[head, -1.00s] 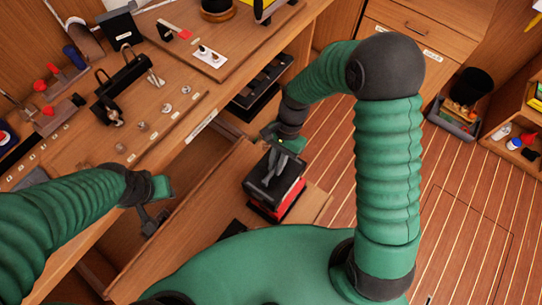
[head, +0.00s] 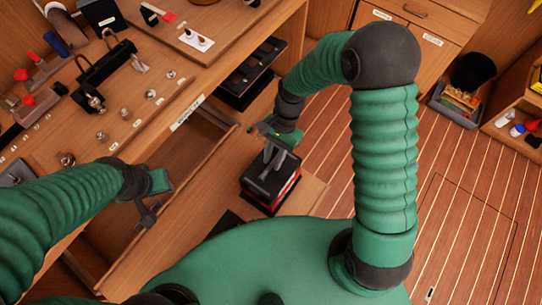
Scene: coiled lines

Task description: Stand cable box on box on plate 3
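A black box (head: 262,187), which looks like the cable box, sits over a box with a red side (head: 287,194) on the low wooden board. The two look roughly lined up; I cannot tell whether they touch fully. My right gripper (head: 275,158) is right over the black box, with grey prongs reaching down to its top. I cannot tell whether these are all finger or partly a handle, nor whether they grip. Plate 3 is not readable; whatever lies under the stack is hidden. My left gripper (head: 156,200) is open and empty, left of the stack.
The workbench (head: 215,75) at upper left holds several metal fittings, a black rack (head: 105,62) and a white plate (head: 197,40). A dark flat item (head: 223,222) lies left of the stack. A grey bin (head: 458,105) stands on the floor at right. Open floor lies right of my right arm.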

